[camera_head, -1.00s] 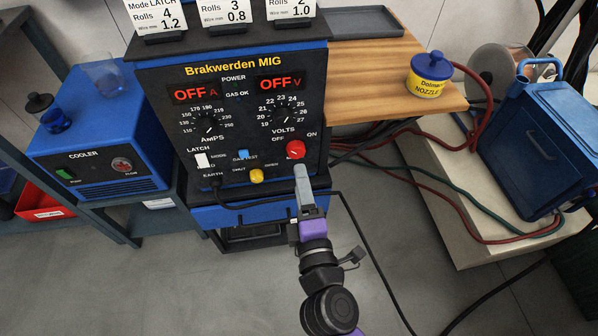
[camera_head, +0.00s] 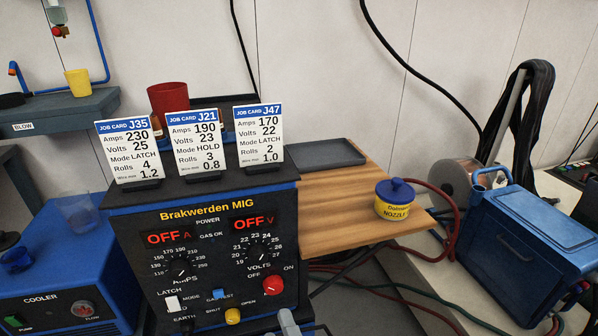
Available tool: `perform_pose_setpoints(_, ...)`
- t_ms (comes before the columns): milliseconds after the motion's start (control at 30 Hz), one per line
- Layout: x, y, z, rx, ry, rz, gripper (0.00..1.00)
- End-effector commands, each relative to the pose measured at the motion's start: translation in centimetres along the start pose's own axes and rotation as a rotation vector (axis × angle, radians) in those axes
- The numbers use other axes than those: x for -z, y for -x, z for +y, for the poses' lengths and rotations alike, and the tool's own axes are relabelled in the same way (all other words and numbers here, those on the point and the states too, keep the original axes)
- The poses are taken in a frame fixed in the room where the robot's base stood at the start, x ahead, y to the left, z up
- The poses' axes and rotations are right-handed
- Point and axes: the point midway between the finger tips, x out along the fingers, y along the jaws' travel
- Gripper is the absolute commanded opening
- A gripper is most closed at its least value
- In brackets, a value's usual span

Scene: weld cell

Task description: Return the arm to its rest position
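My gripper (camera_head: 289,325) shows only as a grey tip at the bottom edge of the head view, below the red power knob (camera_head: 273,284). The rest of my arm is out of frame, and I cannot see both fingers. The Brakwerden MIG welder (camera_head: 212,240) stands behind the tip, a black box with both displays reading OFF. I cannot tell whether the tip touches its front.
Three job cards (camera_head: 191,140) stand on the welder. A wooden side shelf (camera_head: 335,215) holds a grey tray (camera_head: 325,153) and a nozzle pot (camera_head: 394,200). A blue cooler (camera_head: 55,265) is left; a blue case (camera_head: 520,240) and hoses are right.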

Motion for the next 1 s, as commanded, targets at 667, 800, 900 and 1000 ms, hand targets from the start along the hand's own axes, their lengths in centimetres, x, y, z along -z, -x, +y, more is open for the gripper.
perform_pose_setpoints(667, -7.2, 24.1, 5.7, -0.097, -1.003, -0.203, 0.59)
perform_pose_setpoints(800, -8.0, 28.4, 7.1, -0.136, -1.108, -0.283, 0.59)
perform_pose_setpoints(900, -8.3, 30.7, 7.6, -0.151, -1.148, -0.337, 0.59)
perform_pose_setpoints(1000, -8.6, 32.8, 7.8, -0.156, -1.166, -0.393, 0.59)
